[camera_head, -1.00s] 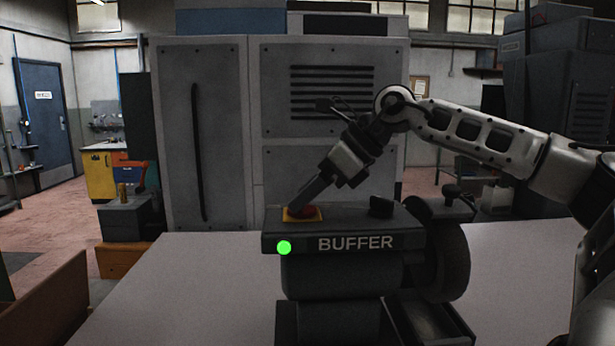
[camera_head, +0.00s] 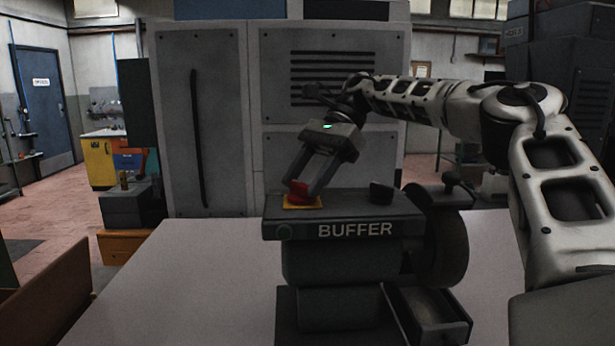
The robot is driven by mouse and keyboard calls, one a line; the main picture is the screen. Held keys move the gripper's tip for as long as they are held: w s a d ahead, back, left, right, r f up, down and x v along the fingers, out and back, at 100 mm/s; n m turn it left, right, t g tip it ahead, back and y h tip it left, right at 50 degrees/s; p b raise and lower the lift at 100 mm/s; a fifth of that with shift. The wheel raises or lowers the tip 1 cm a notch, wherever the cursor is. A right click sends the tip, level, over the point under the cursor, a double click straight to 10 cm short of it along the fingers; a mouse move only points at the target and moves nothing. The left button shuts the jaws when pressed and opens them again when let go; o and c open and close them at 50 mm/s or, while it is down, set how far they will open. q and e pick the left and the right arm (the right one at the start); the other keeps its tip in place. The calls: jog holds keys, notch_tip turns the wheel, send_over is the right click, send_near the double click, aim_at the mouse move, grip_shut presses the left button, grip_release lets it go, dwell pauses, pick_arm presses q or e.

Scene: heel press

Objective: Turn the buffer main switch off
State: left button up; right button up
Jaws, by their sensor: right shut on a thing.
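The buffer (camera_head: 345,228) stands on the light table, with BUFFER lettered on its front edge. On its top left is a red switch knob (camera_head: 299,187) on a yellow plate (camera_head: 303,202). My right gripper (camera_head: 302,186) reaches down from the upper right, and its fingers are shut on the red knob. A round lamp (camera_head: 284,232) on the front edge is dark. A black knob (camera_head: 381,193) sits on the buffer's top, right of the red one. My left gripper is not in view.
A dark wheel (camera_head: 440,238) is at the buffer's right side, above an open tray (camera_head: 430,312). A grey cabinet (camera_head: 205,130) stands behind the table. The table top (camera_head: 190,290) left of the buffer is clear.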

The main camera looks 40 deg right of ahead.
jog(key=shift+w+n+g, duration=0.1)
jog(key=shift+n+g, duration=0.5)
jog(key=shift+n, duration=0.2)
jog(key=o, duration=1)
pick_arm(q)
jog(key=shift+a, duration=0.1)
pick_arm(e)
jog(key=shift+r, duration=0.55)
pick_arm(q)
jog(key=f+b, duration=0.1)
jog(key=b, duration=0.1)
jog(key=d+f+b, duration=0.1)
jog(key=b, duration=0.2)
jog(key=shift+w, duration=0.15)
pick_arm(e)
jog(key=s+a+r, duration=0.3)
jog(key=r, duration=0.1)
jog(key=s+a+r, duration=0.3)
jog(key=s+r, duration=0.1)
jog(key=s+a+r, duration=0.3)
jog(key=r, duration=0.1)
jog(key=shift+s+a, duration=0.1)
jog(key=shift+s, duration=0.25)
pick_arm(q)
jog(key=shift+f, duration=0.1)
pick_arm(e)
jog(key=shift+f, duration=0.1)
